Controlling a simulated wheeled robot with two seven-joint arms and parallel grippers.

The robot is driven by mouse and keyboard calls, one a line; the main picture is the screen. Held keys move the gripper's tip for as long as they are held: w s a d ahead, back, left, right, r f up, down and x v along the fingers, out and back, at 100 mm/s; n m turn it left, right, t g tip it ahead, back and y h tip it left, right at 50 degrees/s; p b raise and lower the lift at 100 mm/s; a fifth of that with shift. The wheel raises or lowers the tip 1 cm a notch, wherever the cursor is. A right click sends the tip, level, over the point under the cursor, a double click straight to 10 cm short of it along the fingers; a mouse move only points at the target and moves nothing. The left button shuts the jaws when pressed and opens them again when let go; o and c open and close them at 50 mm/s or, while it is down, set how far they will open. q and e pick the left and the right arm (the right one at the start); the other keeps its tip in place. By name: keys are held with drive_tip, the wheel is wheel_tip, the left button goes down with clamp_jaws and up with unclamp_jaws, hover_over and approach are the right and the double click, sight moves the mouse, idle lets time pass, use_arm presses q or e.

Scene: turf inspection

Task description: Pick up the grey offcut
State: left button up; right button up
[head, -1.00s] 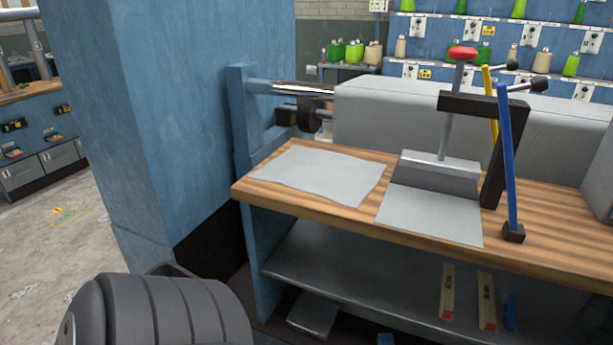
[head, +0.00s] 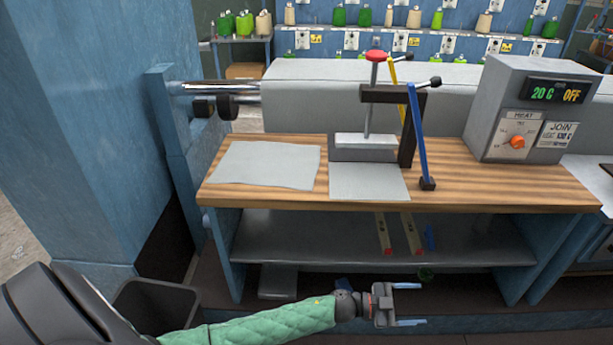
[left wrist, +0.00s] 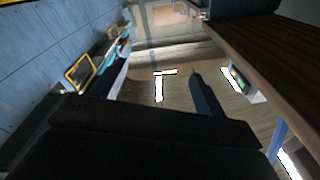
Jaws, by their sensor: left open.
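A grey sheet with wavy edges (head: 265,165) lies flat on the left part of the wooden bench top (head: 480,185). A second grey sheet with straighter edges (head: 370,182) lies to its right, its back part under the press (head: 365,141). Which one is called the offcut I cannot tell for certain; the wavy one looks more like a loose scrap. Neither sheet can be made out in the left wrist view. My right gripper is not in view.
The press has a blue lever (head: 418,135). A control box (head: 535,108) reading 20 C and OFF stands at the bench's right. A grey shelf (head: 330,240) holds rulers below. A blue pillar (head: 85,130) rises at left, with a dark bin (head: 155,305) near its foot.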

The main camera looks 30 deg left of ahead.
use_arm(q)
wheel_tip(320, 180, up, 7)
drive_tip(key=w+a+m+g+p, duration=0.1)
drive_tip(key=m+g+p, duration=0.2)
drive_tip(key=m+g, duration=0.15)
wheel_tip(320, 180, up, 21)
drive_tip(key=g+y+p, duration=0.5)
drive_tip(key=y+p, duration=0.8)
drive_tip(key=y, duration=0.3)
hover_over(307, 188)
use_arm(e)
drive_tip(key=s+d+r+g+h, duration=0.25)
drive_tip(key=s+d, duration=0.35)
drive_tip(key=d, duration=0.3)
use_arm(q)
wheel_tip(307, 188, down, 6)
drive_tip(key=shift+w+f+b, duration=0.1)
drive_tip(key=shift+b, duration=0.95)
wheel_tip(307, 188, down, 2)
drive_tip(key=shift+f+b, duration=0.25)
drive_tip(key=shift+b, duration=0.5)
drive_tip(key=shift+f, duration=0.4)
clamp_jaws()
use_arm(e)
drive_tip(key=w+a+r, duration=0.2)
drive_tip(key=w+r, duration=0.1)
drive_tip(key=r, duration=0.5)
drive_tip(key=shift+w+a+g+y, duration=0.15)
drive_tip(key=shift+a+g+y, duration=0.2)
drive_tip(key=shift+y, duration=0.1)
